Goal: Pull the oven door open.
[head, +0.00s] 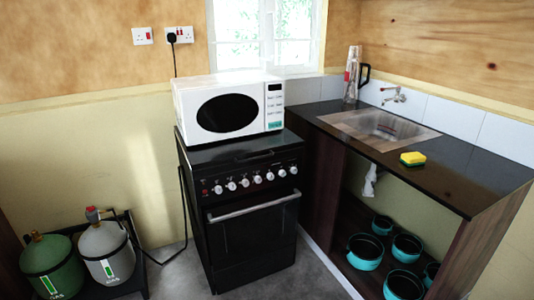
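The black oven (246,205) stands in the middle of the head view against the back wall, its front turned slightly to the left. Its door (253,237) looks shut. A silver bar handle (253,207) runs across the top of the door. A row of several white knobs (244,183) sits above the handle. Neither of my grippers shows in the head view.
A white microwave (228,104) stands on the oven. Two gas cylinders (105,252) stand at the lower left. A counter with a sink (378,128) and sponge (413,159) is on the right, with teal pots (366,251) below. Grey floor (180,272) before the oven is clear.

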